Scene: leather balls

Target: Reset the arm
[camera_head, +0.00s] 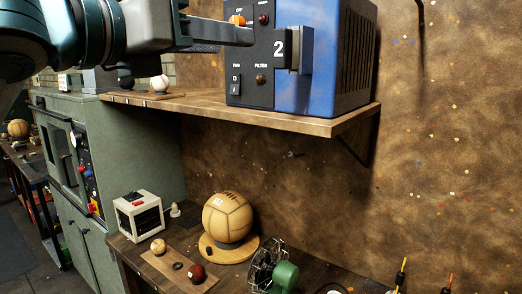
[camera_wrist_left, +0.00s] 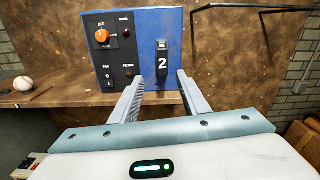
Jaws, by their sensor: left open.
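My left gripper (camera_head: 240,36) reaches in from the upper left in the head view, in front of a blue box with a black control panel (camera_head: 262,92). Only one long grey finger shows clearly there. In the left wrist view both fingers of the left gripper (camera_wrist_left: 160,82) are spread apart with nothing between them. The fingers appear clear of the handle. My right gripper is not in view.
The box stands on a wooden wall shelf (camera_head: 330,124) with a baseball (camera_head: 159,83). Below, a bench holds a large leather ball (camera_head: 228,217) on a round wooden base, a small white appliance (camera_head: 138,215) and a green fan (camera_head: 284,274). A grey-green cabinet (camera_head: 130,140) stands left.

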